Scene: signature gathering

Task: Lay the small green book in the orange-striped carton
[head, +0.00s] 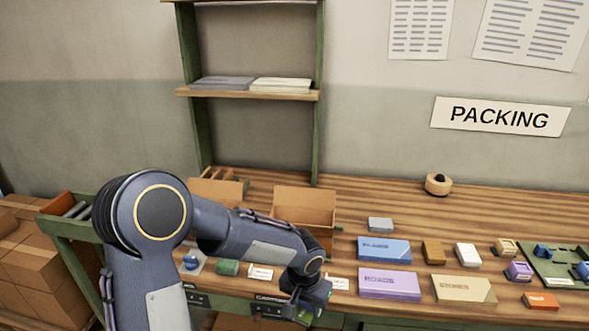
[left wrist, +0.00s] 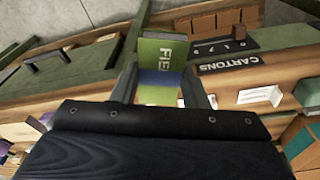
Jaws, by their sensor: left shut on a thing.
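My left gripper (head: 310,293) is low over the front edge of the bench in the head view. It is shut on the small green book (left wrist: 163,52), whose cover shows the letters "FIE" and a blue band in the left wrist view. The gripper's two fingers (left wrist: 163,85) stand on either side of the book. In the head view only a dark green bit of the book shows beneath the gripper. An open carton (head: 303,208) with an orange patch low on its right side stands behind my left forearm, which hides most of its front. My right gripper is not in view.
Another open carton (head: 216,190) stands to the left, partly behind my arm. A blue book (head: 383,250), a purple book (head: 389,284) and a tan book (head: 462,289) lie to the right. A tape roll (head: 438,184) sits at the back. The bench's back right is mostly clear.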

